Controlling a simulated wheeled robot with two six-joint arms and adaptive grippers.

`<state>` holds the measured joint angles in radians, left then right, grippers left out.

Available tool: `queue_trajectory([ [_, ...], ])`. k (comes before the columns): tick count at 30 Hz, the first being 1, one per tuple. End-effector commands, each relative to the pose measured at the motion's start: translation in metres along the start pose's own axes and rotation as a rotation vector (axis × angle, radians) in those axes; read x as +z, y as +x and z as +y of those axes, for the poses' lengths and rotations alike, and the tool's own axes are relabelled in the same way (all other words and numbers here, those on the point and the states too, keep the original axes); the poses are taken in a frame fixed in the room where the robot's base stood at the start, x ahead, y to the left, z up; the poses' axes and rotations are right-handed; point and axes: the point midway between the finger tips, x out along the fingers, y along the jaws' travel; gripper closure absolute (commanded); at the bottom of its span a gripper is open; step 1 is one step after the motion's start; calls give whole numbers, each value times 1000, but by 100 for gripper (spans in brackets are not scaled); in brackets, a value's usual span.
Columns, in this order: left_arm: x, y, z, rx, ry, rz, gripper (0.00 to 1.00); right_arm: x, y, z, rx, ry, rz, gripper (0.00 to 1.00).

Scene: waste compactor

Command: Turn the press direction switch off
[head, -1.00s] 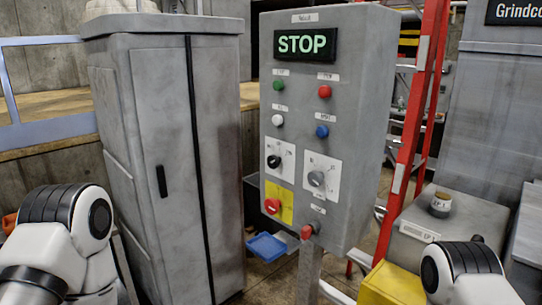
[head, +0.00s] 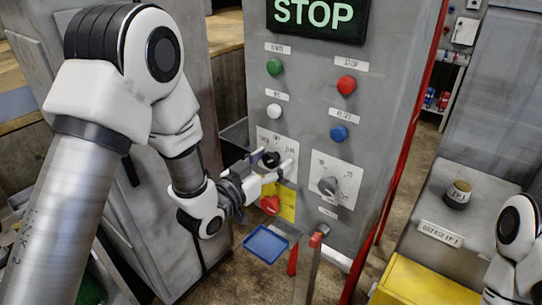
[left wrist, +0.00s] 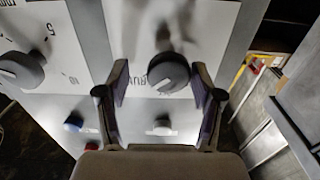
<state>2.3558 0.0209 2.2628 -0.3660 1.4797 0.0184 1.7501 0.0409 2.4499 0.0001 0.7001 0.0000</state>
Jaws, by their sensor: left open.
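The grey control panel (head: 318,215) carries a black rotary switch (head: 271,159) on a white label plate, lower left. I take it as the press direction switch; its labels are too small to read surely. My left gripper (head: 274,168) is at this switch, its fingers reaching to the plate. In the left wrist view the black knob (left wrist: 168,73) sits between the open fingers (left wrist: 161,82), with a visible gap on the left and a narrower one on the right. The knob's exact pointing is unclear. My right gripper is out of view.
A grey selector knob (head: 328,186) is right of the switch, and a red emergency button (head: 269,204) is just below it. White (head: 274,111) and blue (head: 339,132) buttons are above. A blue tray (head: 265,244) and yellow box (head: 420,284) are lower down.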

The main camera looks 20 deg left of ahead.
Motion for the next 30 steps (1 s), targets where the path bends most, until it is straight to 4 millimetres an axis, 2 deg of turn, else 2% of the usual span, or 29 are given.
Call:
queue_trajectory([
  [5,1,0,0,-1,-1,-1,33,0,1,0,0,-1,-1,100],
  [9,1,0,0,-1,-1,-1,83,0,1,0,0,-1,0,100],
  [10,1,0,-1,-2,-1,-1,92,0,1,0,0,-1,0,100],
  [22,0,0,-1,-2,-19,3,92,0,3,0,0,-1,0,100],
  [30,1,0,-2,-2,-131,7,92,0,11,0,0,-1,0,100],
])
